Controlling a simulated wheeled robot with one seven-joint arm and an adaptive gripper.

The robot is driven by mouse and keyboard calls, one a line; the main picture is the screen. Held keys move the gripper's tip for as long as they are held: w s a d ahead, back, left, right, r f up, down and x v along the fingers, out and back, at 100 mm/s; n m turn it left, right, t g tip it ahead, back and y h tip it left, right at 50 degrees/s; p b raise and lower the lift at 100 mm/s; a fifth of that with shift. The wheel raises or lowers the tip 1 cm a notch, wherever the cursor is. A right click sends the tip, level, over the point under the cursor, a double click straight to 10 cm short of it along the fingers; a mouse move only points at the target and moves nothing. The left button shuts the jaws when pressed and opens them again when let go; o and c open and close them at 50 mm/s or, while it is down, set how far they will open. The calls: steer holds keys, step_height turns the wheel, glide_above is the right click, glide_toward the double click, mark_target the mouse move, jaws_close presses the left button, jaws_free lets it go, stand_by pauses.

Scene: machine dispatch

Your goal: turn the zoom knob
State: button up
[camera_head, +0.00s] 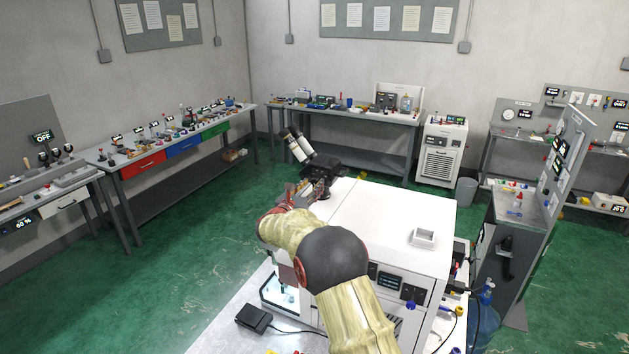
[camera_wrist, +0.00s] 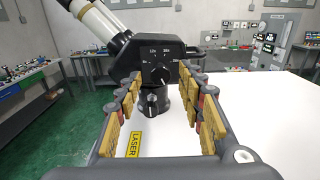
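The zoom knob (camera_wrist: 163,76) is a dark round dial with a white pointer mark, on the side of a black microscope head (camera_wrist: 140,52) with small white scale numbers around it. In the head view the microscope (camera_head: 322,162) stands at the far left corner of a white machine. My gripper (camera_wrist: 164,92) is open, its yellow-padded fingers apart on either side of the zoom knob in the picture. No contact with the knob shows. In the head view my gripper (camera_head: 310,192) is close to the microscope and partly hidden by my arm.
The white machine top (camera_head: 385,215) is mostly clear, with a small square tray (camera_head: 424,238) at right. A yellow LASER label (camera_wrist: 134,144) lies below my fingers. The white eyepiece tube (camera_head: 298,148) juts up left. Workbenches line the walls; green floor is open at left.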

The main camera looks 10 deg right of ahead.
steer(key=shift+p+x, duration=0.3)
steer(key=shift+x, duration=1.1)
steer(key=shift+c, duration=0.6)
steer(key=shift+s, duration=0.1)
jaws_close()
